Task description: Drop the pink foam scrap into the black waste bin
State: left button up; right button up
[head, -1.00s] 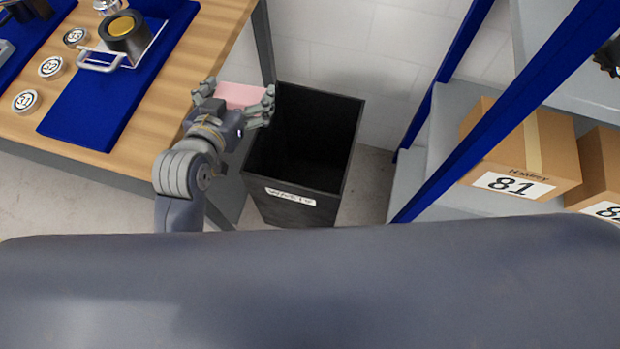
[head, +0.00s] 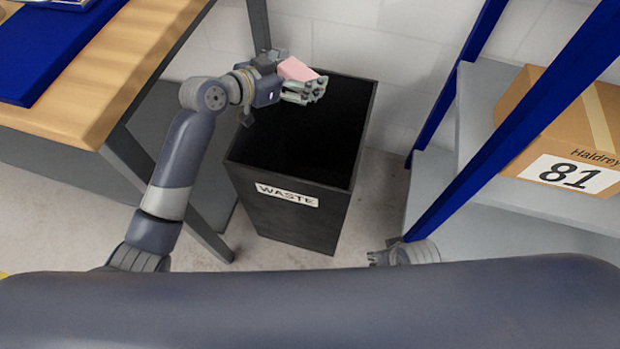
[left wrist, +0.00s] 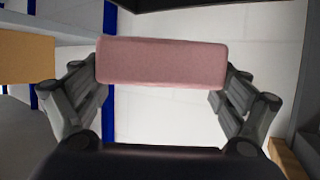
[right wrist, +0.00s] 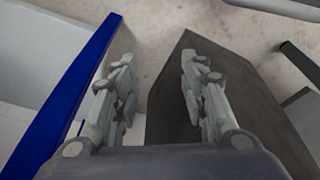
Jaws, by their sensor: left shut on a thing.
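The pink foam scrap (head: 298,70) is a small block held between the fingers of my left gripper (head: 300,78). In the left wrist view the foam (left wrist: 162,63) spans the gap between both fingers. In the head view the gripper and foam are over the back part of the black waste bin (head: 290,215), which stands open on the floor with a "WASTE" label. The bin's inside is dark. My right gripper (right wrist: 157,85) is open and empty in the right wrist view, with the bin's dark side (right wrist: 175,75) beyond it; in the head view it shows only partly at the bottom.
A wooden workbench (head: 75,105) with a blue mat (head: 45,45) is left of the bin. A blue-and-grey shelf rack (head: 450,150) stands to the right, with a cardboard box (head: 560,110) marked 81. Bare floor lies between bin and rack.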

pick_arm(q)
notch_tip(320, 180, down, 4)
jog(key=b, duration=0.3)
jog(key=shift+r+b, duration=0.1)
jog(key=shift+b, duration=0.3)
jog(key=shift+f, duration=0.25)
jog(key=shift+f+b, duration=0.8)
jog(key=shift+b, duration=0.25)
pick_arm(e)
notch_tip(320, 180, up, 11)
jog(key=w+t, duration=0.1)
jog(key=shift+t, duration=0.4)
jog(key=shift+a, duration=0.1)
pick_arm(q)
jog(key=o, duration=0.5)
jog(key=shift+a, duration=0.1)
